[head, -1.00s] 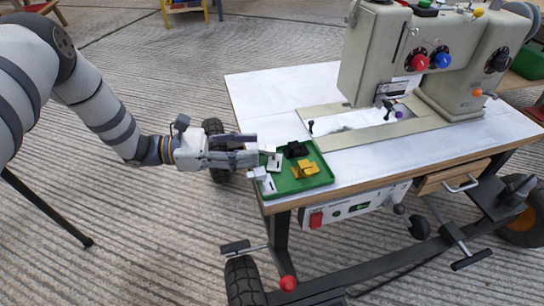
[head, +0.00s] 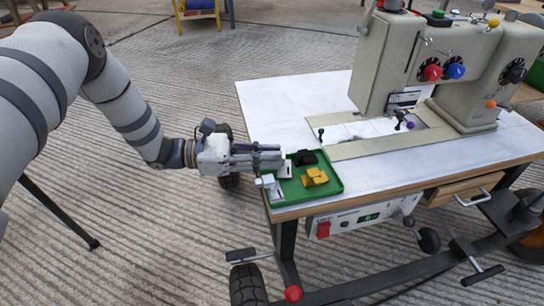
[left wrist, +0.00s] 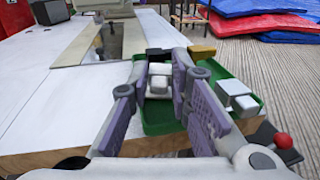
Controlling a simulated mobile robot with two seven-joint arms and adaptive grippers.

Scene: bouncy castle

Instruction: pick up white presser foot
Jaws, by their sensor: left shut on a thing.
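The white presser foot (head: 285,171) is at the tip of my left gripper (head: 279,160), over the left part of the green tray (head: 328,191). In the left wrist view, the white foot (left wrist: 159,83) sits between the two purple-padded fingers (left wrist: 160,75), which are shut on it. I cannot tell whether it is clear of the tray floor. A pale grey foot (head: 269,187) lies at the tray's front left, beside the gripper, and shows to the right in the wrist view (left wrist: 238,98). My right gripper is out of view.
A yellow foot (head: 315,177) and a black foot (head: 305,157) lie in the tray. The sewing machine (head: 399,70) stands behind to the right on the white table (head: 298,108).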

